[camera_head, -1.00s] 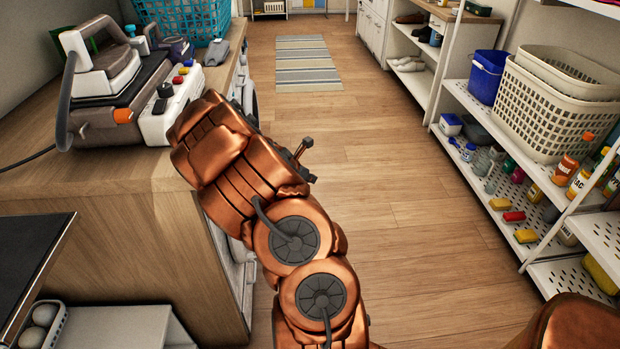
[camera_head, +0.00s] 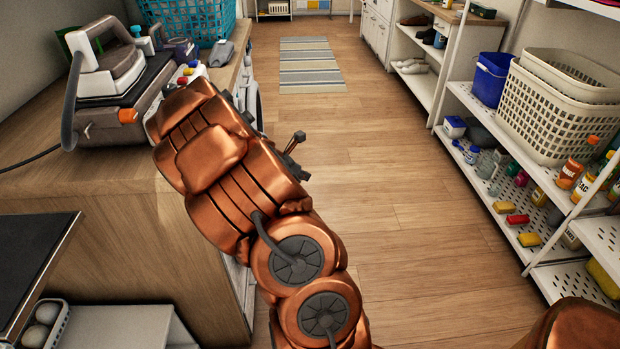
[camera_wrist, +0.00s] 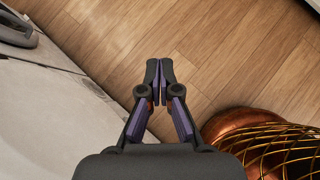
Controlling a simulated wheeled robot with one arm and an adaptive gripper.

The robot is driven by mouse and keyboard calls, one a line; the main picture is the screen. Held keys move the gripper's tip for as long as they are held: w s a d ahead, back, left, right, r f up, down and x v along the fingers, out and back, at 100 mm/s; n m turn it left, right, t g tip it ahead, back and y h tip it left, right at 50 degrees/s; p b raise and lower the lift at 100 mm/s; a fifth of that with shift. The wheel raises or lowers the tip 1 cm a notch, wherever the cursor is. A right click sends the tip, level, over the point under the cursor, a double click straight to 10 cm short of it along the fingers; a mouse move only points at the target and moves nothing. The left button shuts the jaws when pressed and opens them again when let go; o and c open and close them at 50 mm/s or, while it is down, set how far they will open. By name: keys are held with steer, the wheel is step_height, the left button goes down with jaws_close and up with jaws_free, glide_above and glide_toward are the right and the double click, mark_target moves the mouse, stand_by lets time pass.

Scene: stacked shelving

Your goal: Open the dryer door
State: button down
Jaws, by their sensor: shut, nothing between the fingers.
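My gripper (camera_wrist: 160,68) is shut with its fingertips together and nothing between them, above the wood floor in the wrist view. A pale machine front (camera_wrist: 60,110) lies to its left, apart from the fingers. A grey rounded part, perhaps a door rim (camera_wrist: 17,28), shows at the top left corner of that view. In the head view a white machine with a round door edge (camera_head: 258,108) shows under the counter, beyond my copper arm. My arm hides most of the machine fronts. I cannot tell which machine is the dryer, and no door is seen standing open.
A wooden counter (camera_head: 100,205) on the left carries an iron (camera_head: 105,65) and a teal basket (camera_head: 195,15). White shelves with a blue bucket (camera_head: 490,78) and a cream laundry basket (camera_head: 550,115) stand on the right. The aisle floor (camera_head: 385,200) between is clear.

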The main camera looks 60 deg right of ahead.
steer(key=shift+v, duration=2.85)
